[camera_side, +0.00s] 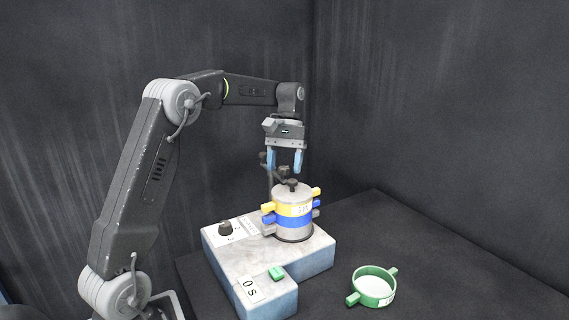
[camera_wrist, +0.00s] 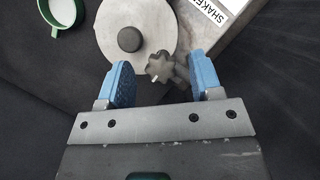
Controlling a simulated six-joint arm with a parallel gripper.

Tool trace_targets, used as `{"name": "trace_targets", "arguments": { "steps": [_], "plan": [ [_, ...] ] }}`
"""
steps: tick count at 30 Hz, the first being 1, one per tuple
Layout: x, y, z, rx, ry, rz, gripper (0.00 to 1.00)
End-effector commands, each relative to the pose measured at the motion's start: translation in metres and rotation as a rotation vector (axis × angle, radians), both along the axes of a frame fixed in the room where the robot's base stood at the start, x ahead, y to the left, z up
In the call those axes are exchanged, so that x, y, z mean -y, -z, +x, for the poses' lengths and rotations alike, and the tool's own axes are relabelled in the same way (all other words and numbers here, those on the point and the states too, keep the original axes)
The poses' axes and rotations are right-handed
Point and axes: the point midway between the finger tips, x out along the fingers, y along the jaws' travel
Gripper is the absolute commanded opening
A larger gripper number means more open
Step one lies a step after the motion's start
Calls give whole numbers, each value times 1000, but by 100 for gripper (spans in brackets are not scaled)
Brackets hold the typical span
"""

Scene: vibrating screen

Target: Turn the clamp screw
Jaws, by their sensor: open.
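The clamp screw has a dark star-shaped knob (camera_wrist: 160,66), seen in the wrist view beside the round sieve lid. In the side view a dark knob (camera_side: 284,172) on the clamp post, probably the same screw, shows just above the sieve stack. My gripper (camera_side: 285,161) points down over it with its blue fingers apart and empty. In the wrist view my gripper (camera_wrist: 160,68) has one finger on either side of the knob in the picture. I cannot tell the remaining height gap, and no contact is visible.
The sieve stack (camera_side: 293,209), with yellow, blue and grey tabs and a black lid knob (camera_wrist: 129,39), stands on the shaker base (camera_side: 315,256). The base carries a dial (camera_side: 225,228) and green button (camera_side: 276,273). A green-rimmed pan (camera_side: 373,287) sits on the dark table at right.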

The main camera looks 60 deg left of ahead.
Motion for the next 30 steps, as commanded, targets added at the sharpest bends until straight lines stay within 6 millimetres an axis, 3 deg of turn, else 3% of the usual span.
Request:
{"name": "trace_targets", "arguments": {
  "steps": [8, 21, 30],
  "plan": [
    [-3, -8, 3, 3, 0, 1, 59],
    [-18, -59, 18, 2, -1, 1, 59],
    [-20, -69, 20, 1, -1, 0, 59]
  ]
}}
